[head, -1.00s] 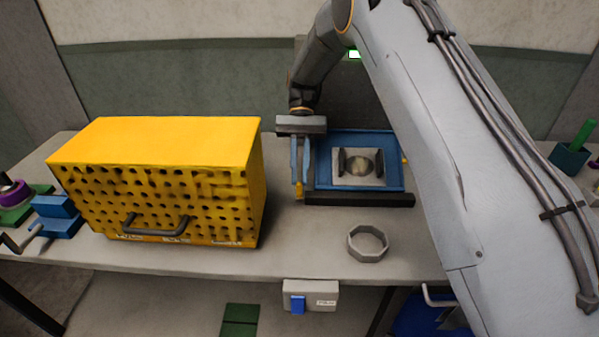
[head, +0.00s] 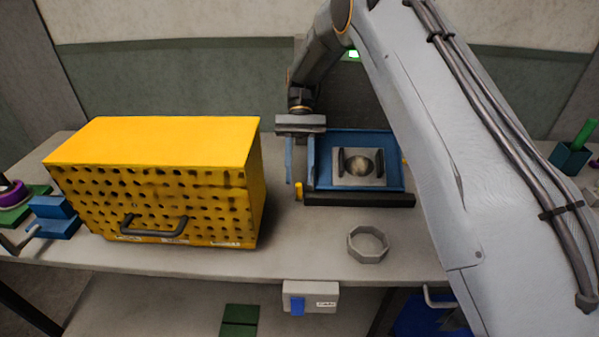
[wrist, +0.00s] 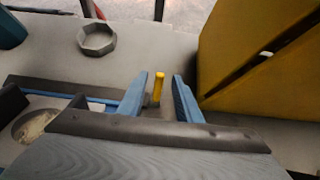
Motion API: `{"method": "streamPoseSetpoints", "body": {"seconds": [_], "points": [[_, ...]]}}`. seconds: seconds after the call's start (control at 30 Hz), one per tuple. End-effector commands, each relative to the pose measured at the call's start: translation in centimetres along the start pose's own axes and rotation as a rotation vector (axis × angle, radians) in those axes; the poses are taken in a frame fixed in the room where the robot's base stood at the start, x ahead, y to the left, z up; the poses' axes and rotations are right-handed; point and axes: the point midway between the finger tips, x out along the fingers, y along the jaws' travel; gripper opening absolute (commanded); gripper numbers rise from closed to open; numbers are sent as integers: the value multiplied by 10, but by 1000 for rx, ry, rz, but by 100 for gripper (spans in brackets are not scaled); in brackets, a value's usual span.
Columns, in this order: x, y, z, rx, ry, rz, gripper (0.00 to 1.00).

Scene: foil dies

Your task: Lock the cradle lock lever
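The blue cradle (head: 395,177) sits on the bench with a grey block (head: 348,181) and a round tan piece (head: 359,165) in it. A short yellow lever (head: 299,191) stands at the cradle's left front corner. It also shows upright in the wrist view (wrist: 158,88). My gripper (head: 299,182) points down over the cradle's left side. Its two blue fingers are apart, and in the wrist view the gripper (wrist: 158,100) has the lever between them with a gap on each side. The lever's base is partly hidden.
A large yellow perforated box (head: 160,180) stands close left of my gripper. A dark bar (head: 358,200) runs along the cradle's front. A grey octagonal ring (head: 367,243) lies on the bench (head: 290,250) in front, with clear bench around it.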

Motion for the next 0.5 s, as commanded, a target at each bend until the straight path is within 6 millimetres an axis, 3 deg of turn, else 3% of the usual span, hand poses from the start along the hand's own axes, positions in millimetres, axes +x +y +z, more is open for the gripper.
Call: {"method": "streamPoseSetpoints", "body": {"seconds": [0.5], "points": [[-54,0,59,-1,3,-2,31]]}}
